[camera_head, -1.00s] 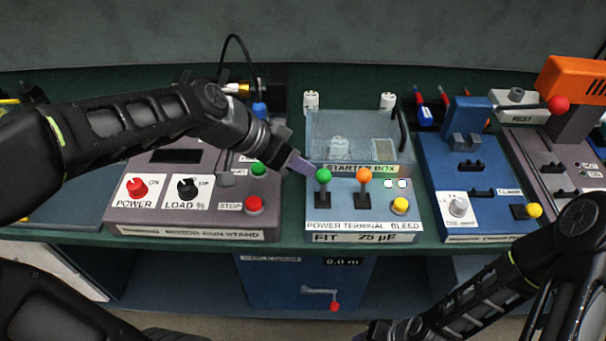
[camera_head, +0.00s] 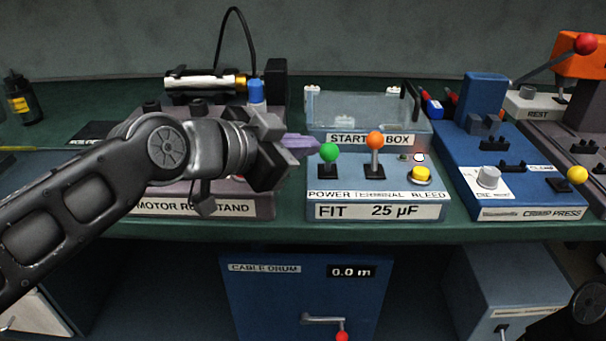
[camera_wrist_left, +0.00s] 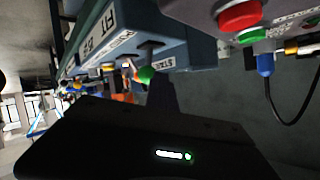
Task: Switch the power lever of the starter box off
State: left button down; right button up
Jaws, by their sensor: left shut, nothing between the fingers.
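The starter box (camera_head: 377,211) is a blue unit with a clear-sided top and a "FIT 25 µF" label in the head view. Its power lever has a green knob (camera_head: 328,153), which stands up above the "POWER" label. The green knob also shows in the left wrist view (camera_wrist_left: 146,75). My left gripper (camera_head: 308,145) is shut and empty, its purple fingers pointing right with their tips just left of the green knob. I cannot tell whether they touch it. My right gripper is out of view.
An orange-knobbed lever (camera_head: 375,142) and a yellow button (camera_head: 421,175) sit right of the power lever. The motor run stand (camera_head: 240,207) lies behind my left arm. The crimp press (camera_head: 525,200) is at right, the cable drum (camera_head: 305,290) below.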

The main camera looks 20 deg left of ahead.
pick_arm(q)
jog(key=shift+f+p, duration=0.1)
jog(key=shift+p, duration=0.5)
jog(key=shift+w+r+p, duration=0.1)
jog(key=shift+r+p, duration=0.3)
jog(key=shift+r, duration=0.45)
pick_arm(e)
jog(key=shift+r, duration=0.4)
